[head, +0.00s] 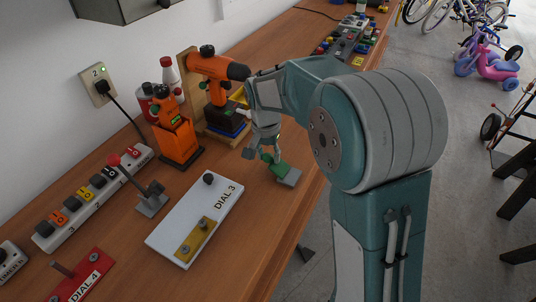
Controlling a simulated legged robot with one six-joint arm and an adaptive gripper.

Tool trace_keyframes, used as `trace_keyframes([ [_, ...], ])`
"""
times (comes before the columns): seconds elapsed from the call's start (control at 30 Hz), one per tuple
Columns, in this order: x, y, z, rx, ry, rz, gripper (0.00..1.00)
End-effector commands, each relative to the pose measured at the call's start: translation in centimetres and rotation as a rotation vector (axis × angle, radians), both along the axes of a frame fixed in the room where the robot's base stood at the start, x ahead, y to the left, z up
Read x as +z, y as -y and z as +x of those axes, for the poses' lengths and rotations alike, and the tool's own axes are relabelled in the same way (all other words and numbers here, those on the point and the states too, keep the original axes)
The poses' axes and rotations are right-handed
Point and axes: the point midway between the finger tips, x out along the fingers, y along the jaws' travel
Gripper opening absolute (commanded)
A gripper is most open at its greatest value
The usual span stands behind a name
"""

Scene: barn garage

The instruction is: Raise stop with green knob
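The stop with the green knob stands near the bench's front edge in the head view. Its green part (273,163) is joined to a small grey base (289,177). My gripper (262,152) points down just above and behind the green part. Its fingers look spread apart, with nothing clearly held between them. The arm comes in from the right. Whether a fingertip touches the green part cannot be told from this view.
An orange drill (218,68) on a stand and an orange box (176,137) stand behind. A white DIAL 3 board (170,229) lies left of the stop. A red-knobbed lever (150,201), power strip (84,208) and red DIAL 4 board (86,280) are farther left.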

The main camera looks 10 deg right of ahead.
Motion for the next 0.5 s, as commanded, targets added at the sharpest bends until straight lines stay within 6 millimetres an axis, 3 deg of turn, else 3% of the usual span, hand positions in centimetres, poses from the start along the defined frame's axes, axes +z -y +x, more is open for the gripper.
trace_keyframes([
  [0.5, -0.26, -0.16, -0.04, 0.002, 0.009, 0.020, 0.00],
])
